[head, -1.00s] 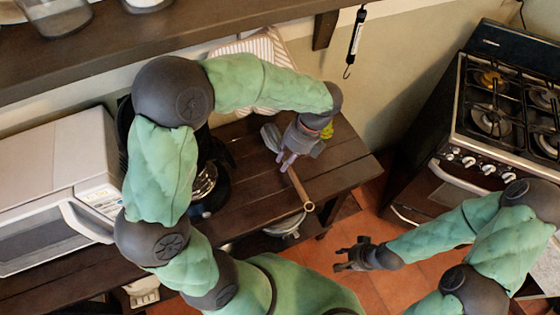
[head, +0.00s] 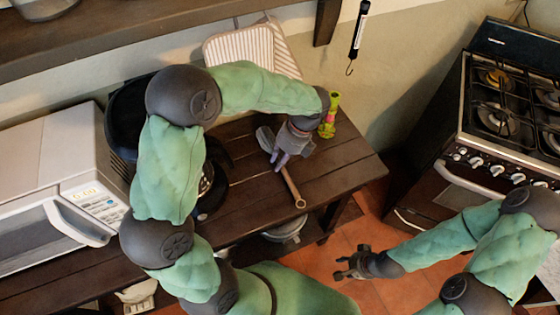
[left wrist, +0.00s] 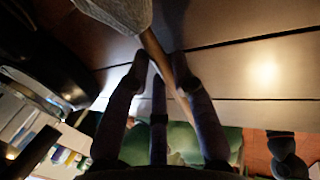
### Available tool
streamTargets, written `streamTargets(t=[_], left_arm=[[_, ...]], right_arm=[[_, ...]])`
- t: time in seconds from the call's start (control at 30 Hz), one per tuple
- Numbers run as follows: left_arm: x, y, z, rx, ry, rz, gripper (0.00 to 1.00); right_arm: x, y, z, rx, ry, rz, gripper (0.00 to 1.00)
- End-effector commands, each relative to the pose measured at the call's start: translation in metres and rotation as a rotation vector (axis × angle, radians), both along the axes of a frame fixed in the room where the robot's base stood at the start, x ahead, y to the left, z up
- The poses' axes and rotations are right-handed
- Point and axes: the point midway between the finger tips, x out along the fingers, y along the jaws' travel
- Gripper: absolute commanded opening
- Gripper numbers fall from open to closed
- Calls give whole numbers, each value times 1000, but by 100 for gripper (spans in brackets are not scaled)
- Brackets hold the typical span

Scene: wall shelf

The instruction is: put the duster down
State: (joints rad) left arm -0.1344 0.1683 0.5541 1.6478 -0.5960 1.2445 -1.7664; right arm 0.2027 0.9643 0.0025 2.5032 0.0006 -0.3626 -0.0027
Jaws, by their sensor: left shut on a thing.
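The duster has a wooden handle (head: 291,187) with a ring at its end and a grey head (head: 264,139). My left gripper (head: 281,160) is shut on the handle near the head, over the dark wooden table (head: 345,165). I cannot tell whether the duster touches the table. My right gripper (head: 347,268) is open and empty, over the tiled floor to the right of the table.
A green and yellow bottle-like thing (head: 330,114) stands just right of my left gripper. A microwave (head: 60,200) and a black appliance (head: 125,125) are at the left. A striped board (head: 235,50) leans at the wall. The table's right end is clear. A stove (head: 500,125) stands at right.

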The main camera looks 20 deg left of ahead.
Motion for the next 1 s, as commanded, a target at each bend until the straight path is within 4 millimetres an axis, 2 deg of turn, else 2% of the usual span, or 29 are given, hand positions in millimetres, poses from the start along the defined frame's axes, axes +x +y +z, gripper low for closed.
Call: streamTargets(t=[0.27,0.3,0.33,0.7,0.87,1.0], left_arm=[[0,0,-1,1,1,0,0],[0,0,-1,0,0,0,30],[0,0,-1,0,0,1,34],[0,0,2,0,-1,1,34],[5,-5,22,0,-2,0,34],[13,-13,49,0,-3,-1,34]], right_arm=[[0,0,2,0,-1,0,40],[0,0,2,0,-1,0,40],[0,0,2,0,-1,0,40],[0,0,1,0,-1,0,40],[0,0,12,0,0,0,40],[0,0,25,0,-1,0,40]])
